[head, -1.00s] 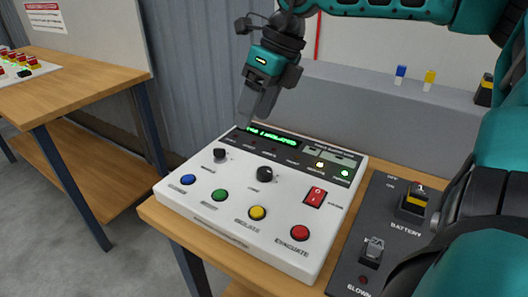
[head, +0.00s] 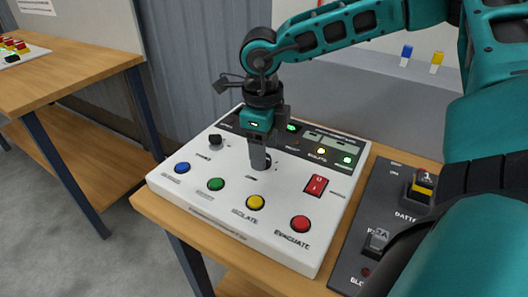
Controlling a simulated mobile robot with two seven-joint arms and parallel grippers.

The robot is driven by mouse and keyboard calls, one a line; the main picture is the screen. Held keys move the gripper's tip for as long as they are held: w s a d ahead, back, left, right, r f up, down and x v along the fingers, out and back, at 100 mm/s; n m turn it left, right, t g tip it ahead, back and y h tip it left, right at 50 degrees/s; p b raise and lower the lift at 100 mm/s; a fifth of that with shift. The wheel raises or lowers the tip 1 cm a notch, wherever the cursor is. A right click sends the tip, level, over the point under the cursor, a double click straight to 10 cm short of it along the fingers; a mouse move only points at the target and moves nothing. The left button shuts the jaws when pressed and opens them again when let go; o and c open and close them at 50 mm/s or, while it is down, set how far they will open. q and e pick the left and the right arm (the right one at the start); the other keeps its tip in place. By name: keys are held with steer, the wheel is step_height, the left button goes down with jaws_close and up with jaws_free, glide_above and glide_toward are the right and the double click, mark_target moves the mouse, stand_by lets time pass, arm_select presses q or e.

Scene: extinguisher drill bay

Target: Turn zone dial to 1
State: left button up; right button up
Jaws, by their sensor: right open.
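A white control panel (head: 190,196) lies on the wooden table. Its middle black dial (head: 267,162), which seems to be the zone dial, is mostly hidden behind my right gripper (head: 259,162). My right gripper points down, its fingers at the dial; I cannot tell whether they touch it. It is open. The dial's pointer and setting are hidden. A second black knob (head: 215,140) stands to the left on the panel, its label too small to read surely. My left gripper is not in view.
Blue (head: 182,168), green (head: 216,184), yellow (head: 255,202) and red (head: 300,223) buttons line the panel's front. A red rocker switch (head: 316,185) sits right of the dial. A dark battery panel (head: 375,205) lies to the right. Another table (head: 70,70) stands at left.

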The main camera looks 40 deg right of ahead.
steer(key=shift+f, duration=0.9)
steer(key=c, duration=1)
